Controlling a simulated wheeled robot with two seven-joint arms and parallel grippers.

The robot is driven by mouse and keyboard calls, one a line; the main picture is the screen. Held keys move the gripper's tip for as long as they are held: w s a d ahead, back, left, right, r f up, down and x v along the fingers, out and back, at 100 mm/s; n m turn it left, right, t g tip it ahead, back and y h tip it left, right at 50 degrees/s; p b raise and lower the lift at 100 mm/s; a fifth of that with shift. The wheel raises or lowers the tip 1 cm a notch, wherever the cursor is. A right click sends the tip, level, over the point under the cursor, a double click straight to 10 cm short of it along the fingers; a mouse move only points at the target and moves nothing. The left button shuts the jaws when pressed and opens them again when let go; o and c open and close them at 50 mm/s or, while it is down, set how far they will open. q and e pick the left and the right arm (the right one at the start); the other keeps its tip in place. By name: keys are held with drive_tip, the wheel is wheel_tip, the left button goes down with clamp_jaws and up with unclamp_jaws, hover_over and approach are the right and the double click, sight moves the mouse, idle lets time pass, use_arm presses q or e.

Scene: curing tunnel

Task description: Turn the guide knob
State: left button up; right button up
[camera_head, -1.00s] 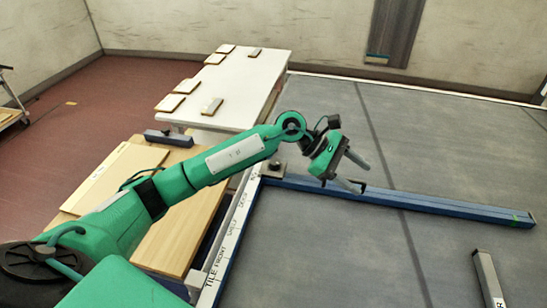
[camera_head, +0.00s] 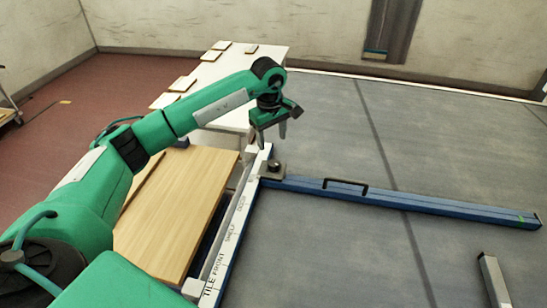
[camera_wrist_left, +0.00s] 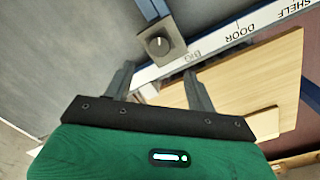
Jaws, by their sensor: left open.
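The guide knob (camera_head: 275,167) is a dark round knob on a grey square block, at the left end of a blue guide bar (camera_head: 420,203) with a black handle. In the left wrist view the knob (camera_wrist_left: 158,45) shows from above with a pale mark on its top, just beyond the fingertips. My left gripper (camera_head: 271,138) is open and empty, fingers pointing down, apart from the knob and seen just behind and above it. In the left wrist view the two fingers (camera_wrist_left: 159,70) are spread, with the knob between their lines. My right gripper is not seen.
A white scale rail (camera_head: 226,240) lettered TILE, FRONT, SHELF, DOOR and BIG borders the grey bed (camera_head: 340,250). A wooden board (camera_head: 175,215) lies left of it. A white table (camera_head: 230,68) with several small tiles stands behind. A grey bar (camera_head: 493,280) lies at lower right.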

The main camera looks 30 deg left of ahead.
sight(274, 162)
use_arm(q)
drive_tip(key=f+p, duration=0.1)
drive_tip(key=f, duration=0.5)
drive_tip(key=f+p, duration=0.1)
drive_tip(key=f, duration=0.2)
drive_tip(key=shift+w+d+f+p, duration=0.15)
drive_tip(key=shift+w+f+p, duration=0.1)
drive_tip(key=shift+f+p, duration=0.1)
drive_tip(key=shift+c, duration=0.5)
drive_tip(key=c, duration=0.9)
